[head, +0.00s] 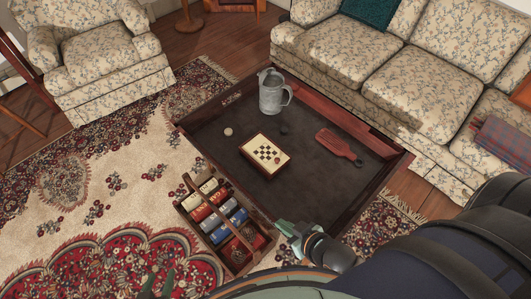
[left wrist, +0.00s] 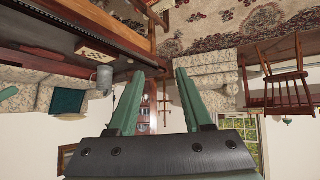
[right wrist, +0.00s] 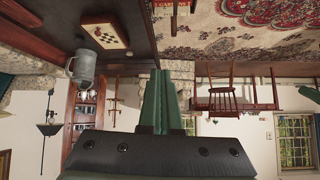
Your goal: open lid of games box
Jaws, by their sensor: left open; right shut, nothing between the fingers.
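The games box (head: 264,152) is a low wooden box with a checkerboard top, on the sunken dark top of the coffee table (head: 215,131). Its lid looks shut. The box also shows upside down in the left wrist view (left wrist: 97,53) and the right wrist view (right wrist: 105,36). My left gripper (head: 159,284) is open and empty at the bottom edge of the head view, over the rug and well away from the box. My right gripper (head: 287,228) is shut and empty near the table's front corner, below and right of the box. Neither gripper touches the box.
A metal pitcher (head: 271,91), a red paddle-like board (head: 338,146), a pale round piece (head: 228,132) and a dark one share the tabletop. A divided wooden caddy (head: 184,203) stands at the table's near left side. A sofa (head: 345,50) and an armchair (head: 97,52) stand behind.

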